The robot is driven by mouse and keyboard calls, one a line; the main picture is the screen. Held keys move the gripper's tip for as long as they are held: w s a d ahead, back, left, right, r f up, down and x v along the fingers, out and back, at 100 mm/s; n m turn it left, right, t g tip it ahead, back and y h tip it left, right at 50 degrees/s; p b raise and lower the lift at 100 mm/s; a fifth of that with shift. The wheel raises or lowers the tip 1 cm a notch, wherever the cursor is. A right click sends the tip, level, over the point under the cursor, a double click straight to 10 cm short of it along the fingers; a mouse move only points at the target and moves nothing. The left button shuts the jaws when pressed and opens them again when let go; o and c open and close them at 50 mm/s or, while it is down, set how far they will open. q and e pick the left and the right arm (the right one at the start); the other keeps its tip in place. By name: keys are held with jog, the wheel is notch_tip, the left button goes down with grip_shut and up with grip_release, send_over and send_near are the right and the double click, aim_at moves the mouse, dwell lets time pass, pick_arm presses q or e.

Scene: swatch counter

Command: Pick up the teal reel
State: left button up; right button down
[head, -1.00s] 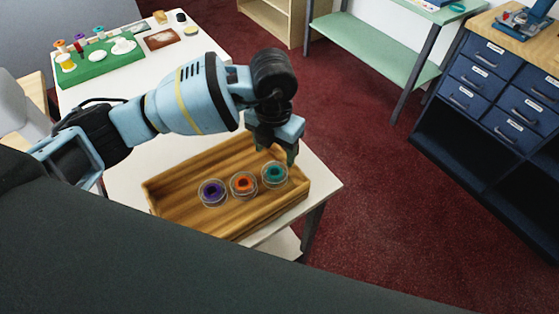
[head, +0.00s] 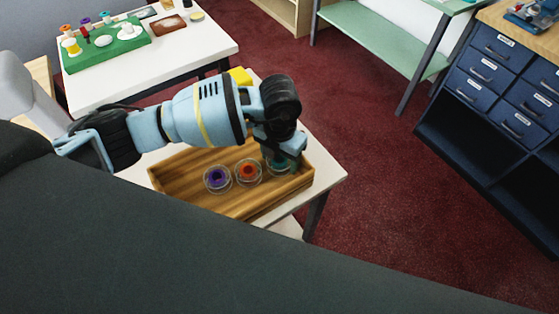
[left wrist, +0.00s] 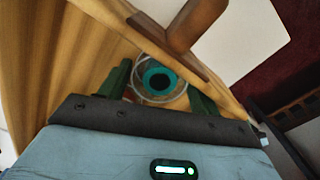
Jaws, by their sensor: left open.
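The teal reel (left wrist: 160,80) lies in the wooden tray (head: 205,205) at its right end. In the head view the reel (head: 277,168) is partly hidden under my left gripper (head: 283,160). In the left wrist view my left gripper (left wrist: 158,90) is open, with one green finger on each side of the reel. I cannot tell whether the fingers touch it. My right gripper is not in view.
The tray stands on a white table (head: 325,178), with a yellow object (head: 240,76) behind my arm. A green board (head: 107,47) with small reels lies on another white table. A blue drawer cabinet (head: 490,110) and a green shelf table (head: 385,50) stand right.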

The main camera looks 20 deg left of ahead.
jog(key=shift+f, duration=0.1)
pick_arm(q)
jog(key=c, duration=0.6)
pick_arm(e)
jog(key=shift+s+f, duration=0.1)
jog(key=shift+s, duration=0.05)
